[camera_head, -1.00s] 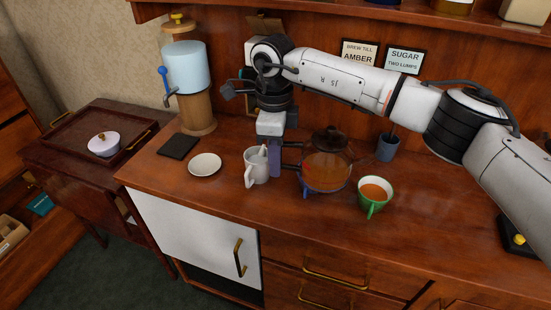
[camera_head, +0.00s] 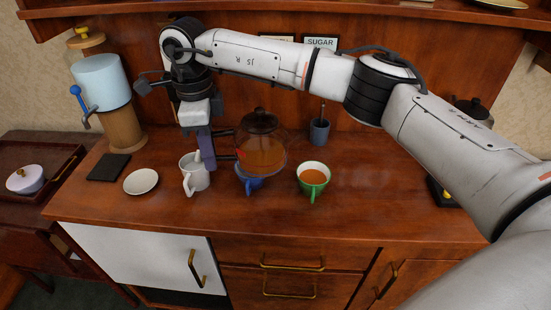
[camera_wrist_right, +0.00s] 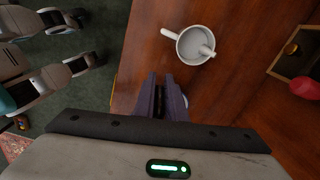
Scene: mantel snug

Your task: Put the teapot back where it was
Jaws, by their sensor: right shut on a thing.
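The glass teapot (camera_head: 262,153) with a dark lid holds amber tea. It stays upright above and partly in front of a blue cup (camera_head: 250,185). My right gripper (camera_head: 207,152) is at its left side, shut on its dark handle. The purple fingers also show in the wrist view (camera_wrist_right: 161,100), where the teapot is out of sight. I cannot tell the exact gap between teapot and counter. My left gripper is not in view.
A white mug (camera_head: 194,178) stands close by the gripper; it also shows in the wrist view (camera_wrist_right: 193,47). A green cup of tea (camera_head: 313,177) is right of the teapot. A white saucer (camera_head: 141,181), dark square mat (camera_head: 108,167) and blue pot (camera_head: 319,131) are around.

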